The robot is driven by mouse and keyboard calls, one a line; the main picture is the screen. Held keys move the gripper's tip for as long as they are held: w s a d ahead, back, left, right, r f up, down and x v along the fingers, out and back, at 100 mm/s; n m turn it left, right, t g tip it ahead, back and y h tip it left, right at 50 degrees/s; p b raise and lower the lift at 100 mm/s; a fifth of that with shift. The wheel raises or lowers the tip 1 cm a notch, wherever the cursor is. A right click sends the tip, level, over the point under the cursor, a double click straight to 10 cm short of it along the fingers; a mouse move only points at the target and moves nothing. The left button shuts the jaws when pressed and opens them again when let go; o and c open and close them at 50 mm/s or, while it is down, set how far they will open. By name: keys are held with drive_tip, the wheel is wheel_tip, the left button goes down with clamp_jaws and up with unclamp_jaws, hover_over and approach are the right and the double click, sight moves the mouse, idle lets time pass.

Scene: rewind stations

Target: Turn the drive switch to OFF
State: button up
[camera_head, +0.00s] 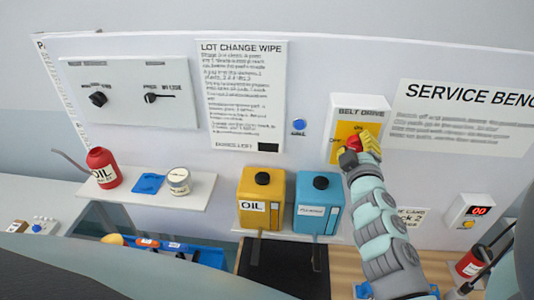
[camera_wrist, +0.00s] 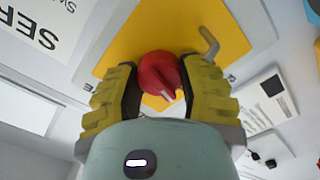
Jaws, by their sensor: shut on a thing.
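The belt drive switch box (camera_head: 343,115) is white with a yellow plate (camera_head: 343,131), mounted on the wall panel right of centre. Its red rotary knob (camera_head: 353,144) is partly hidden by my gripper (camera_head: 361,152) in the head view. In the wrist view the red knob (camera_wrist: 160,73) sits between the two yellow-and-black fingers of my gripper (camera_wrist: 161,92), which are shut on it. The yellow plate (camera_wrist: 125,38) shows behind the knob, with a bent metal hasp (camera_wrist: 208,45) beside it. The label at the knob's pointer is too small to read surely.
A blue button (camera_head: 299,124) is left of the switch box. Yellow (camera_head: 261,190) and blue (camera_head: 318,195) jugs stand on a shelf below. A red oil can (camera_head: 103,168) is on the left shelf.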

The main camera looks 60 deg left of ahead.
drive_tip(key=shift+s+a+n, duration=0.1)
drive_tip(key=shift+a+n, duration=0.05)
drive_tip(key=shift+n, duration=0.35)
drive_tip(key=shift+b, duration=0.3)
drive_tip(key=o, duration=1.2)
drive_tip(key=shift+v, duration=6.05)
drive_tip(key=shift+o, duration=0.2)
